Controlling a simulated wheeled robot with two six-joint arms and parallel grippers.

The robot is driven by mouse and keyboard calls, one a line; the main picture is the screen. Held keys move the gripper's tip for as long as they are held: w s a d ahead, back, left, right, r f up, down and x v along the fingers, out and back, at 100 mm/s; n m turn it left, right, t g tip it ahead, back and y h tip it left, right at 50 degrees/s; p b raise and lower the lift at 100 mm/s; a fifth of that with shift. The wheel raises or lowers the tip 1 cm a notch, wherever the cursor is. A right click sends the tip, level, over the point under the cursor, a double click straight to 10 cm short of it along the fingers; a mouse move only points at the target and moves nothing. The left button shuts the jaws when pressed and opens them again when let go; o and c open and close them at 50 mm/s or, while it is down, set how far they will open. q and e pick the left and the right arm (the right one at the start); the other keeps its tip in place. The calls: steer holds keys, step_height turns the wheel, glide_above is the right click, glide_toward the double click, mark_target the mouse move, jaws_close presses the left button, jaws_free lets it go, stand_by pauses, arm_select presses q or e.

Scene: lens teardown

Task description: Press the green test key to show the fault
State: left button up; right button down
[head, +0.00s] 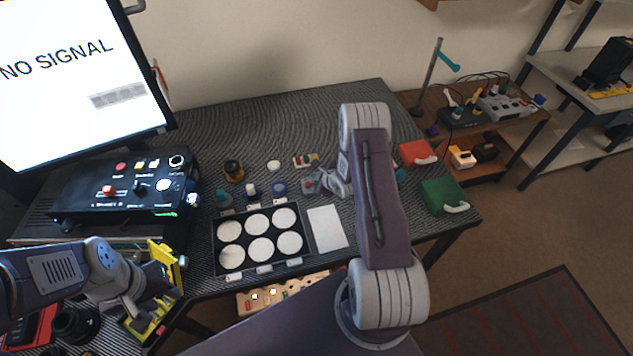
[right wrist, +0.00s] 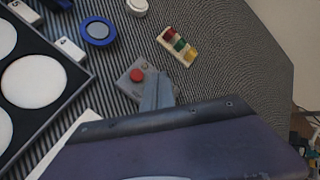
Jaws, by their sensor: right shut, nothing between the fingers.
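A small cream strip (right wrist: 178,46) in the right wrist view carries a red, a green and a yellow piece; the green piece (right wrist: 180,45) is in the middle. The strip also shows in the head view (head: 305,160). I cannot tell whether the green piece is the test key. My right gripper (right wrist: 155,88) is shut and empty, over or beside a small grey box with a red button (right wrist: 137,76), apart from the strip. My left gripper (head: 132,303) is beside a yellow frame (head: 163,270); its fingers are unclear. The monitor (head: 70,75) reads NO SIGNAL.
A black control box (head: 125,190) with several knobs and buttons stands below the monitor. A black tray (head: 215,268) with white discs and a white sheet (head: 327,229) lie near the front edge. Red (head: 416,153) and green (head: 440,196) boxes stand right. The back mat is clear.

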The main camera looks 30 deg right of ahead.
steer(key=shift+r+p, duration=2.35)
steer(key=shift+r, duration=0.25)
steer(key=shift+f, duration=0.1)
